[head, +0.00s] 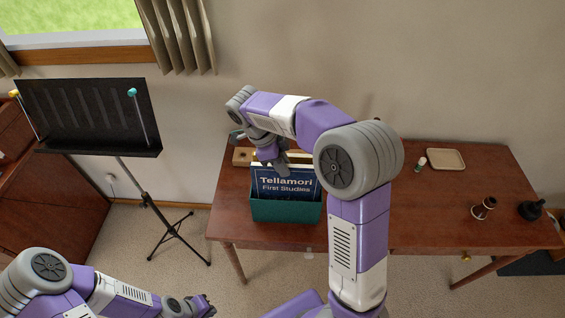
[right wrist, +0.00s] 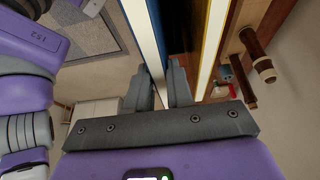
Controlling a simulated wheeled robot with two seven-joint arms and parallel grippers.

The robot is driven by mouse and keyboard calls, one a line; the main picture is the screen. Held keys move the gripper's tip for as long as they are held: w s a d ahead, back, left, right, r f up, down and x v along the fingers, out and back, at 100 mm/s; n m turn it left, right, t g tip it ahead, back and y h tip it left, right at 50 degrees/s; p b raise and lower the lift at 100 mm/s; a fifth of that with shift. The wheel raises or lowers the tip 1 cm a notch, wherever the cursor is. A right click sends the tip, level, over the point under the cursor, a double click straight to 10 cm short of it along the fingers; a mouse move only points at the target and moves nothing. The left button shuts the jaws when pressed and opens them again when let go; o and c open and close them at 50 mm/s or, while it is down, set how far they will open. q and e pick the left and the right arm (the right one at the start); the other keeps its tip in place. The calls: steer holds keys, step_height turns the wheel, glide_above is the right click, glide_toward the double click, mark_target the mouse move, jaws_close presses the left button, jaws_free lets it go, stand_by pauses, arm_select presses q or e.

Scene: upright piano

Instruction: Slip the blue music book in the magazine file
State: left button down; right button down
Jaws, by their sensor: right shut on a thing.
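The blue music book (head: 285,183), titled "Tellamori First Studies", stands upright with its lower part hidden behind the front wall of the green magazine file (head: 286,211). I cannot tell whether it touches the bottom. My right gripper (head: 277,164) is shut on its top edge. In the right wrist view the gripper's fingers (right wrist: 163,85) lie on both sides of the book (right wrist: 148,35). Another book with a yellow cover (right wrist: 212,45) stands beside it, apart from the fingers. My left gripper (head: 207,306) is low at the left, away from the desk; its jaw opening is unclear.
The file stands at the left end of the brown desk (head: 450,205). A wooden piece (head: 242,157) lies behind it. A tray (head: 446,159), a small bottle (head: 421,164), a brown cup-like object (head: 483,208) and a black object (head: 531,210) are at the right. A music stand (head: 90,115) stands left.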

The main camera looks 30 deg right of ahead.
steer(key=shift+f+b, duration=0.4)
steer(key=shift+f, duration=0.3)
steer(key=c, duration=0.9)
jaws_free()
steer(key=p+v, duration=0.2)
steer(key=v, duration=0.5)
steer(key=shift+w+r, duration=0.1)
steer(key=shift+r, duration=0.25)
